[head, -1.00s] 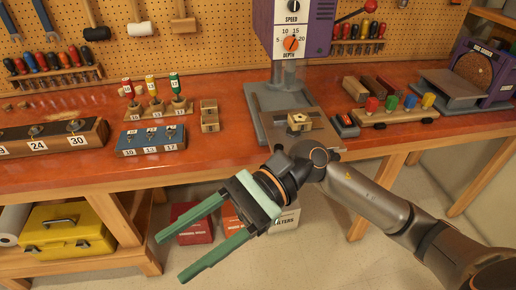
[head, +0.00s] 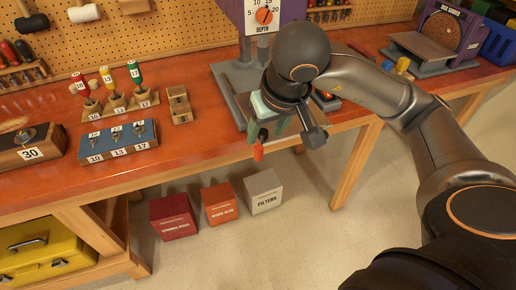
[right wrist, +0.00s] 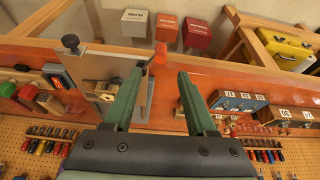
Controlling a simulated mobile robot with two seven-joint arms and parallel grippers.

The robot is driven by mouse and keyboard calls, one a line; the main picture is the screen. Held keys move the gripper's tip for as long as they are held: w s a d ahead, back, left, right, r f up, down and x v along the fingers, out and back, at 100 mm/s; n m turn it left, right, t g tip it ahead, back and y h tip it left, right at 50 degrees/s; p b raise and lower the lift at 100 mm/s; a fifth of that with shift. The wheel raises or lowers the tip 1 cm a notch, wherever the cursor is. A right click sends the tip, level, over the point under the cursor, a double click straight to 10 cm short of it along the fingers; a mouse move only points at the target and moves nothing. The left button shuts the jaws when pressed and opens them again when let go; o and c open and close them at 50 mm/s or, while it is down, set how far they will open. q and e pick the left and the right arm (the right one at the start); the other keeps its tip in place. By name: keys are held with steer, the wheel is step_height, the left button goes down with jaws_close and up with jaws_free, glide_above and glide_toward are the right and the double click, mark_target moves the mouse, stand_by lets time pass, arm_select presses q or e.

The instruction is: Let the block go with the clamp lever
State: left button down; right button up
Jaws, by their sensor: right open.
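The clamp lever shows as a red grip on a dark arm (head: 259,151) at the front edge of the drill press table (head: 226,96). In the right wrist view its red end (right wrist: 160,53) lies just beyond my fingertips, nearer the left finger. My right gripper (right wrist: 161,75) is open and empty, its green fingers spread and pointing at the lever. In the head view my right gripper (head: 270,127) is partly hidden by its own arm. The wooden block (right wrist: 102,92) on the press table shows in the right wrist view, beside the left finger; my arm hides it in the head view. My left gripper is out of view.
A small wooden piece (head: 179,105) and a blue numbered rack (head: 118,144) sit left on the red bench. The purple drill press (head: 233,12) stands behind my arm. Boxes, including a grey one (head: 263,192), stand on the floor below.

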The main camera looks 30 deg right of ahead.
mark_target(259, 146)
steer(key=x, duration=0.9)
steer(key=shift+c, duration=0.4)
jaws_close()
steer(key=shift+a, duration=0.1)
stand_by(0.7)
